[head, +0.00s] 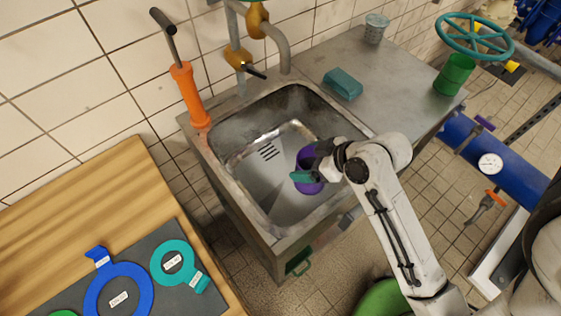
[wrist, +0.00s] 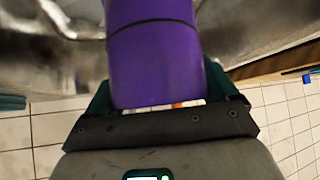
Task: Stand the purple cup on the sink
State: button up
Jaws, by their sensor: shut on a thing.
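The purple cup (head: 308,160) is in my gripper (head: 306,176), over the basin of the steel sink (head: 255,185) in the head view. The teal fingers are shut on it. In the wrist view the purple cup (wrist: 153,60) fills the middle, between the two teal fingers of my gripper (wrist: 158,90). Part of the cup is hidden by the gripper in the head view. I cannot tell from the head view whether the cup touches the basin.
A teal block (head: 343,83) and a grey bucket (head: 376,28) stand on the steel counter beside the basin, with a green cup (head: 454,74) at its right edge. An orange pump (head: 189,95) stands at the sink's back left corner. A wooden table (head: 90,195) is at left.

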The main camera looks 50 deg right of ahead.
jog(key=shift+w+d+f, duration=0.75)
jog(key=shift+w+f, duration=1.25)
jog(key=shift+f, duration=0.05)
jog(key=shift+w+d+f, duration=0.8)
jog(key=shift+w+f, duration=1.2)
jog(key=shift+f, duration=0.05)
jog(key=shift+w+d+f, duration=0.75)
jog(key=shift+w+f, duration=1.25)
jog(key=shift+f, duration=0.05)
jog(key=shift+f, duration=0.15)
jog(key=o, duration=0.9)
jog(key=shift+o, duration=0.2)
